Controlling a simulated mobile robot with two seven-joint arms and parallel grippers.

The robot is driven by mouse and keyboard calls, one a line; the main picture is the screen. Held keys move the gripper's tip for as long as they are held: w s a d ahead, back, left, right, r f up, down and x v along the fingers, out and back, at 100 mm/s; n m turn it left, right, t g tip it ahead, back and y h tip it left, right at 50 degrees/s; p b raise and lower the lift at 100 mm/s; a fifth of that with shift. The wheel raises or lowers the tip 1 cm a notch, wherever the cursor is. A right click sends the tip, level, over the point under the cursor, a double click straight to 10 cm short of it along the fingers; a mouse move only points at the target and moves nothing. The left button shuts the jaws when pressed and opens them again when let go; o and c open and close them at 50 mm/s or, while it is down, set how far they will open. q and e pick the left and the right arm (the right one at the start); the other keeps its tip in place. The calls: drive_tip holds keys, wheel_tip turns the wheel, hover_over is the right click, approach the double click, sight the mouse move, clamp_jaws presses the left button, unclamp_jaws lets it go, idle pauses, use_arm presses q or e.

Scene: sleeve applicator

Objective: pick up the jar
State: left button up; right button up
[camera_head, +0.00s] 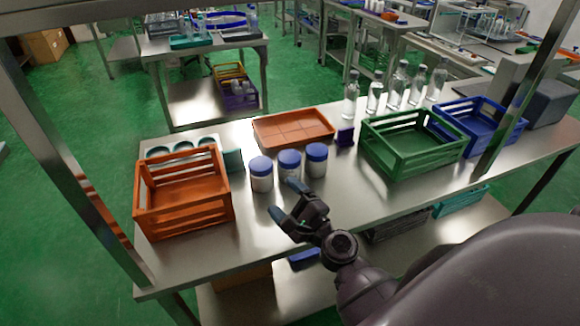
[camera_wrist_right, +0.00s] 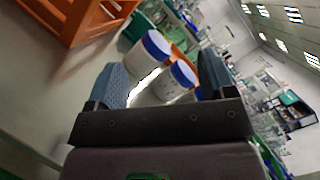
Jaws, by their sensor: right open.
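Three white jars with blue lids stand upright in a row on the metal table: a left jar (camera_head: 261,175), a middle jar (camera_head: 289,163) and a right jar (camera_head: 316,160). My right gripper (camera_head: 285,201) is open and empty, just in front of the jars at the table's front side. In the right wrist view two jars show beyond the open fingers: one jar (camera_wrist_right: 148,55) near the left finger and another jar (camera_wrist_right: 175,82) between the fingers. Any third jar is hidden there. My left gripper is not in view.
An orange crate (camera_head: 184,210) stands left of the jars. An orange tray (camera_head: 292,128) lies behind them. A green crate (camera_head: 412,158), a blue crate (camera_head: 511,128) and clear bottles (camera_head: 396,92) stand to the right. A small dark blue block (camera_head: 345,137) sits near the tray. The table front right of the gripper is clear.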

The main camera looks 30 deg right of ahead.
sight(293, 165)
drive_tip(key=w+d+f+m+h, duration=0.1)
drive_tip(key=d+m+h, duration=0.1)
drive_tip(key=m, duration=0.3)
drive_tip(key=w+d+f+m+g+h, duration=0.1)
drive_tip(key=d+m+h, duration=0.1)
drive_tip(key=m, duration=0.3)
drive_tip(key=w+d+f+m+h, duration=0.1)
drive_tip(key=d+m+h, duration=0.2)
drive_tip(key=m+h, duration=0.1)
drive_tip(key=shift+w+f+m+g, duration=0.1)
drive_tip(key=shift+w+m+g, duration=0.15)
drive_tip(key=shift+m+g, duration=0.2)
drive_tip(key=shift+w+d+f+m, duration=0.15)
drive_tip(key=shift+w+f+m, duration=0.05)
drive_tip(key=shift+m, duration=0.25)
drive_tip(key=x, duration=0.5)
drive_tip(key=shift+s+d+f, duration=0.1)
drive_tip(key=shift+r+x, duration=0.2)
drive_tip(key=shift+x, duration=2.65)
drive_tip(key=shift+r, duration=0.1)
drive_tip(key=c, duration=0.7)
